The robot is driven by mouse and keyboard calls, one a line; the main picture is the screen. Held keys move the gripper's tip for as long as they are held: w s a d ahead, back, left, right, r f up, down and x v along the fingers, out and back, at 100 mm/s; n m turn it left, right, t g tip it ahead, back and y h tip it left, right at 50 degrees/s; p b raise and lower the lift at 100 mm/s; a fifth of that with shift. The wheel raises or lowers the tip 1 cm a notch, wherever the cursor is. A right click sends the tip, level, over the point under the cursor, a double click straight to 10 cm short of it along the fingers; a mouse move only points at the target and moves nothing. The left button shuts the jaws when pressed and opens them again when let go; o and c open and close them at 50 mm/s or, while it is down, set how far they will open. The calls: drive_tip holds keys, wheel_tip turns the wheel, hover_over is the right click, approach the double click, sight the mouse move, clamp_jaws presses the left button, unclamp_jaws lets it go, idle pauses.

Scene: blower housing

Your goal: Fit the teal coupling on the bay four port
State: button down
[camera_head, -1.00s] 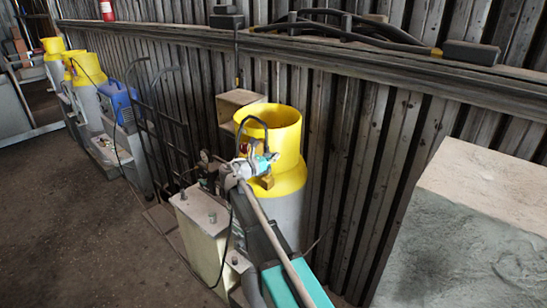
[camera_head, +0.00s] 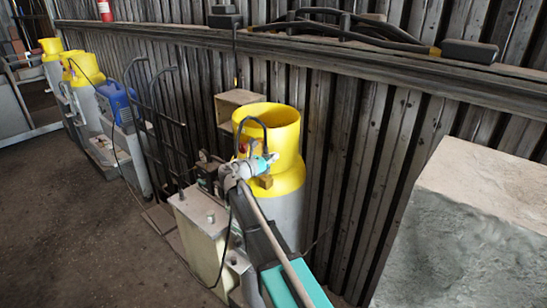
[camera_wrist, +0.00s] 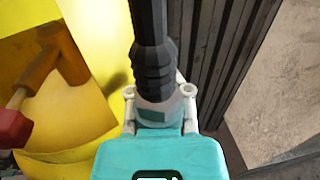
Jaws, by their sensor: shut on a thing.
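My gripper (camera_wrist: 158,93) is shut on the teal coupling (camera_wrist: 157,108), with one light finger on each side of it. The coupling's grey-teal lower part shows between the fingers. A black ribbed sleeve and hose (camera_wrist: 154,68) run up from it. In the head view my gripper (camera_head: 257,166) is in front of the yellow blower housing (camera_head: 285,135), and the black hose arcs above it. A brown port (camera_wrist: 48,70) on the housing, with a red knob (camera_wrist: 14,128) nearby, is left of the coupling in the wrist view. The coupling's mating end is hidden.
A corrugated wall (camera_head: 340,150) stands behind. A large stone-like block (camera_head: 450,235) is at right. A pale metal box (camera_head: 202,232) stands at the housing's left. A hand truck (camera_head: 158,125), a blue unit (camera_head: 117,102) and more yellow-topped housings (camera_head: 85,67) are farther left.

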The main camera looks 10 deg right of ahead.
drive_tip(key=shift+f+b, duration=1.2)
drive_tip(key=shift+f, duration=0.05)
drive_tip(key=shift+c, duration=2.3)
unclamp_jaws()
drive_tip(key=v, duration=1.2)
drive_tip(key=shift+r, duration=0.1)
